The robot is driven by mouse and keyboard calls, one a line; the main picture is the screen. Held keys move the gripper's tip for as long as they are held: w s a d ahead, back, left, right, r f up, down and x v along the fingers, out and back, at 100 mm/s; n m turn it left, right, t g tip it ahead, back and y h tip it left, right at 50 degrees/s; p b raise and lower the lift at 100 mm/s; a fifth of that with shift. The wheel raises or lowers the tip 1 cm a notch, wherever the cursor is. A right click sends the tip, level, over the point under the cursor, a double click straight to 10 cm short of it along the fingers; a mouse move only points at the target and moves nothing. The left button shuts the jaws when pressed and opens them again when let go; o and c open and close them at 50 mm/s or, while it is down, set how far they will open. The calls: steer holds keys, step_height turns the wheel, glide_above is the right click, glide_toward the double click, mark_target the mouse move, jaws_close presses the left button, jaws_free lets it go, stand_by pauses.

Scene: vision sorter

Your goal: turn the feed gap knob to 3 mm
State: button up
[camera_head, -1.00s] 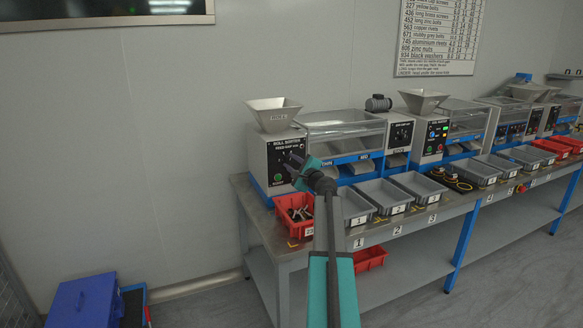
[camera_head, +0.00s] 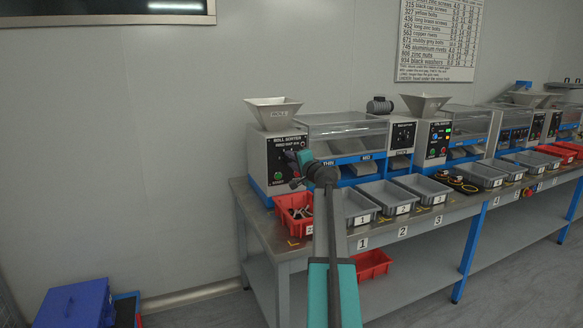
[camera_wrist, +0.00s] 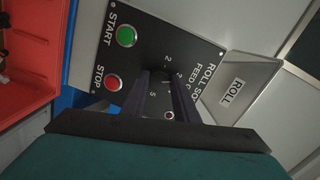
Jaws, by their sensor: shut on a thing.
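The roll sorter (camera_head: 285,140) stands at the left end of the bench, with a black panel (camera_wrist: 191,48) marked "ROLL SO..." and "FEED". My gripper (camera_wrist: 163,80) is at this panel, its two dark fingers shut on the feed gap knob. The knob is hidden between the fingers, so its pointer cannot be read. A few white scale digits, a 2 and a 5 among them, show around the fingers. In the head view my gripper (camera_head: 302,166) is in front of the panel's right side.
A green START button (camera_wrist: 127,36) and a red STOP button (camera_wrist: 113,83) sit beside the fingers. The hopper marked ROLL (camera_wrist: 235,85) is close by. A red bin (camera_head: 292,213) with parts and grey bins (camera_head: 358,206) stand along the bench front.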

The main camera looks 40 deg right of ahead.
steer(key=shift+n, duration=0.5)
steer(key=o, duration=1.1)
steer(key=shift+c, duration=0.2)
steer(key=p+v, duration=0.1)
steer(key=v, duration=1.2)
steer(key=shift+s+a, duration=0.15)
steer(key=shift+s, duration=0.2)
steer(key=shift+w+r, duration=0.1)
steer(key=shift+r, duration=0.05)
